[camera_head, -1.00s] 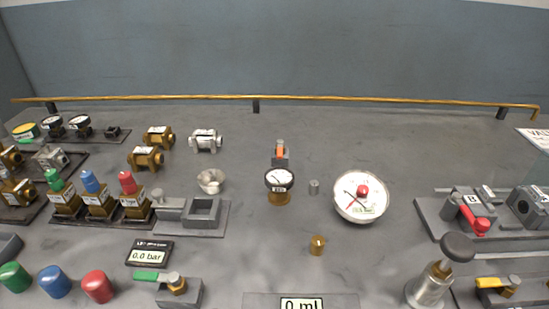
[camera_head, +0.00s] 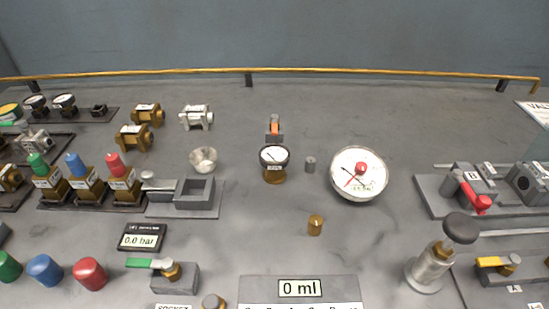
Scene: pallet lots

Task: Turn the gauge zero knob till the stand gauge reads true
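Which of the two is the stand gauge I cannot tell for sure. A small grey cylinder (camera_head: 310,164) stands between them, and a small brass cylinder (camera_head: 315,225) stands in front. Neither of my grippers is in view.
A display reading 0 ml (camera_head: 300,288) is at the front. A 0.0 bar display (camera_head: 142,237) and a green-handled valve (camera_head: 170,270) are front left. A black-knobbed pump (camera_head: 432,262) stands front right. Valve blocks fill both sides. A brass rail (camera_head: 300,70) runs along the back.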

